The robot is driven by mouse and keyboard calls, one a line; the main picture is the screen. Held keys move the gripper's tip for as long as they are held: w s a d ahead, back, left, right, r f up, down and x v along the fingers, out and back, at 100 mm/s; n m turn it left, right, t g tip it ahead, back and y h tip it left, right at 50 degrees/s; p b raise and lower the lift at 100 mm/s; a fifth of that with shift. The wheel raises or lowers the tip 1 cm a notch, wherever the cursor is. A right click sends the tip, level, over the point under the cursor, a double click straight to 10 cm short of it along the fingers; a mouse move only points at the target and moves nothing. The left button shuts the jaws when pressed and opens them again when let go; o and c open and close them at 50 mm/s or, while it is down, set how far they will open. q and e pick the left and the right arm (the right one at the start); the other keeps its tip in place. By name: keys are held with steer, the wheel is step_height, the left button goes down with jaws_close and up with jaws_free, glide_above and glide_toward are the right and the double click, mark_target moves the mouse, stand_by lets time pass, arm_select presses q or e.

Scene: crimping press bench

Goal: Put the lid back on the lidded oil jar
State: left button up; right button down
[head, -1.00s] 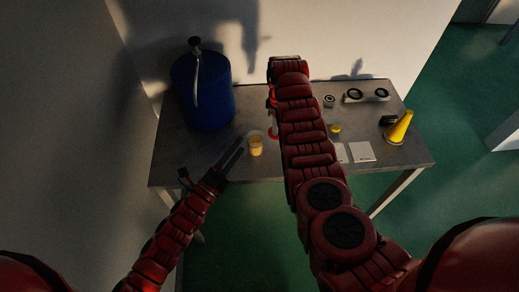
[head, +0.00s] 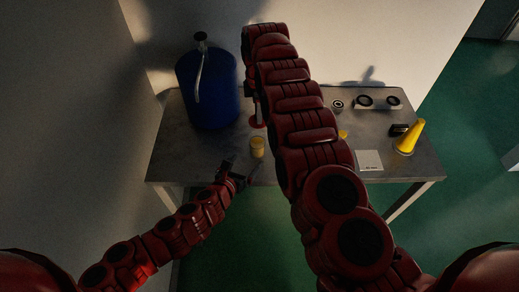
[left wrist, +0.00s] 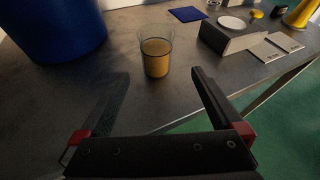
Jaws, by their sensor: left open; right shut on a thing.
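The oil jar (head: 257,147) is a small clear cup with amber contents, upright near the table's front edge. It also shows in the left wrist view (left wrist: 155,57), where its top looks uncovered. My left gripper (head: 241,167) is open and empty. Its spread fingers lie on the near side of the jar, apart from it, and they also frame the lower part of the left wrist view (left wrist: 160,82). A red disc with a pale stem (head: 257,122), apparently the lid, shows beside my right forearm, just above the jar in the picture.
A blue drum (head: 208,92) with a pump stands at the table's back left. A yellow cone (head: 410,136), dark rings on a stand (head: 378,103) and a white card (head: 369,160) are on the right. My right arm covers the table's middle.

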mark_target(254, 150)
arm_select(q)
steer(key=shift+w+a+f+m+y, duration=0.1)
steer(key=shift+f+m+y, duration=0.1)
steer(key=shift+m+y, duration=0.2)
steer(key=shift+w+f, duration=0.1)
steer(key=shift+w, duration=0.1)
steer(key=x, duration=1)
steer(key=shift+w, duration=0.1)
steer(key=shift+w+d+f, duration=0.3)
steer(key=shift+w+d, duration=0.15)
steer(key=shift+w, duration=0.05)
jaws_close()
stand_by(0.3)
